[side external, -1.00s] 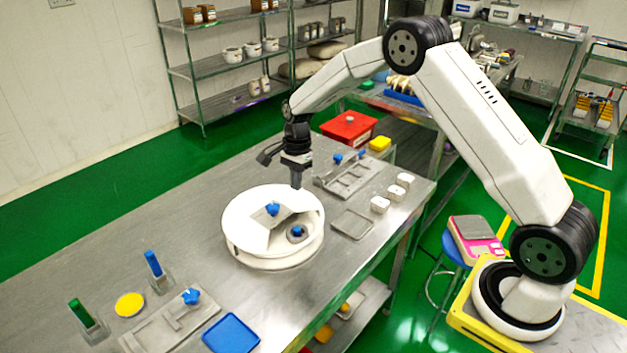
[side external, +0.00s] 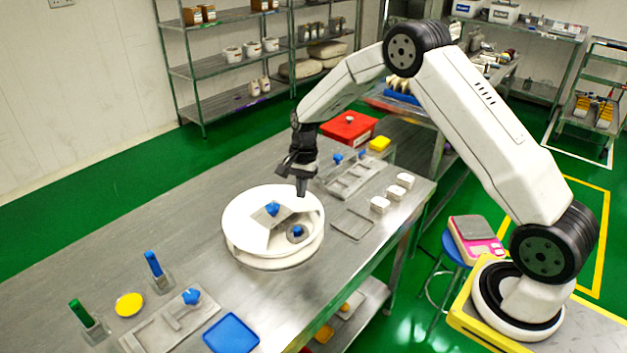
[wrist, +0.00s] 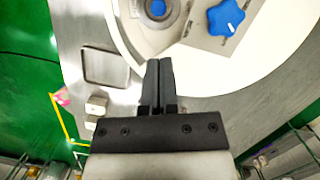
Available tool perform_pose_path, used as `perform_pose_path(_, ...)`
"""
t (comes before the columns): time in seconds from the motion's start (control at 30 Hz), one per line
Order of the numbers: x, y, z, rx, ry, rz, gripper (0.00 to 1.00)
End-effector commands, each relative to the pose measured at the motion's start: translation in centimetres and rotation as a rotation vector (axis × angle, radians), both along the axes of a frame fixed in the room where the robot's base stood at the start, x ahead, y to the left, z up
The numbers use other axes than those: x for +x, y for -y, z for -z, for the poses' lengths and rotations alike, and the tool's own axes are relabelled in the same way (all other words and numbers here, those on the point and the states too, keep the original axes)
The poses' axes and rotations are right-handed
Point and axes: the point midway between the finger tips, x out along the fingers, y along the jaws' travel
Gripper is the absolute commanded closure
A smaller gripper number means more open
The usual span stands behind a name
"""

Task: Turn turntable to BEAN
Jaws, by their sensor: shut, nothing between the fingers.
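The turntable (side external: 246,215) is a round white drum on the steel table, with a cut-out in its top at the right. A blue star-shaped knob (side external: 272,209) stands on a grey plate near its middle, and it also shows in the wrist view (wrist: 226,17). A smaller blue knob (side external: 297,231) sits on a grey disc inside the cut-out. My gripper (side external: 302,193) points down at the turntable's back right rim. In the wrist view my gripper (wrist: 158,62) is shut and empty, its fingertips over the rim's edge. I cannot tell whether they touch it. No BEAN label is legible.
A rectangular metal frame (side external: 352,223) and several white blocks (side external: 380,205) lie right of the turntable. A metal fixture with blue knobs (side external: 350,178) stands behind. At the front left are a blue tray (side external: 231,334) and a yellow disc (side external: 129,304). Table left of the turntable is clear.

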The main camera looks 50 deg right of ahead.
Motion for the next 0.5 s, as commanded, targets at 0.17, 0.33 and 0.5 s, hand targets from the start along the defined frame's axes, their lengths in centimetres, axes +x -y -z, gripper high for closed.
perform_pose_path(0.17,-0.3,-0.5,2.4,0.002,-0.004,-0.001,1.00)
perform_pose_path(0.33,-0.4,-1.0,4.7,0.001,-0.003,0.000,1.00)
perform_pose_path(0.5,-0.6,-1.3,6.6,0.001,-0.001,0.000,1.00)
